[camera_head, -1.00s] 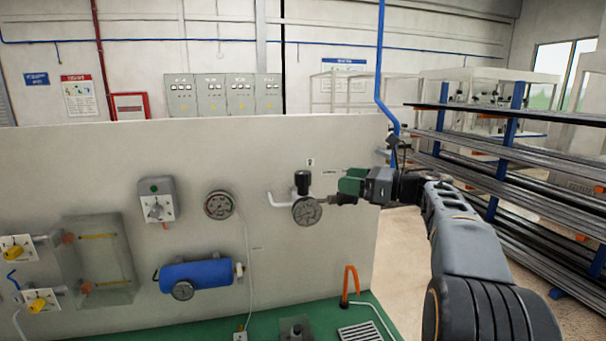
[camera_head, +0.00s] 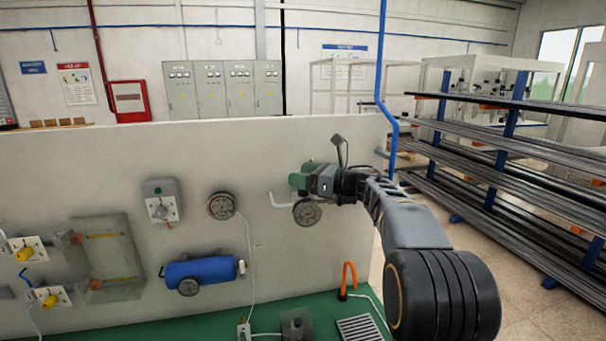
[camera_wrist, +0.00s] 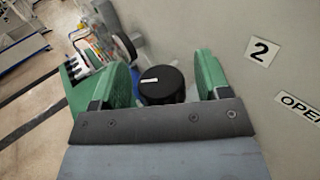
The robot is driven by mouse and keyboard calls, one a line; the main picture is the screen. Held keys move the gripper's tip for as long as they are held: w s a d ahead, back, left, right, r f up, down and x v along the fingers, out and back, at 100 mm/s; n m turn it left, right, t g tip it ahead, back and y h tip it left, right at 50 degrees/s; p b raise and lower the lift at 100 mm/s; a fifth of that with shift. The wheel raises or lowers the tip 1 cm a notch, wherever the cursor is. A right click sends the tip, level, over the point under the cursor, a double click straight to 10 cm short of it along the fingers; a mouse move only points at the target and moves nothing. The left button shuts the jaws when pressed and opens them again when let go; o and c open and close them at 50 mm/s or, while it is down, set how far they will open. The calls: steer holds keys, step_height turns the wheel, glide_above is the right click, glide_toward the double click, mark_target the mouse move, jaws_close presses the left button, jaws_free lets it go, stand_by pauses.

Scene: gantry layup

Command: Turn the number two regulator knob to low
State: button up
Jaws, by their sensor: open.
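The regulator knob (camera_wrist: 162,86) is black and round with a white mark on its top, seen in the wrist view. A label with the number 2 (camera_wrist: 262,52) is on the panel to its right. My gripper (camera_wrist: 165,82) has green fingers, one on each side of the knob, with a visible gap at the left finger; contact at the right finger is unclear. In the head view my gripper (camera_head: 300,178) is over the knob's place and hides it. The regulator's round gauge (camera_head: 307,212) shows just below the fingers.
The pale panel (camera_head: 150,290) also carries another gauge (camera_head: 222,205), a grey switch box (camera_head: 161,203) and a blue cylinder (camera_head: 205,271). An "OPEN" label (camera_wrist: 300,108) lies right of the fingers. A pipe rack (camera_head: 500,150) stands right of my arm.

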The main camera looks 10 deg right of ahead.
steer(key=c, duration=0.9)
steer(key=shift+c, duration=0.2)
steer(key=shift+n+g+y, duration=0.3)
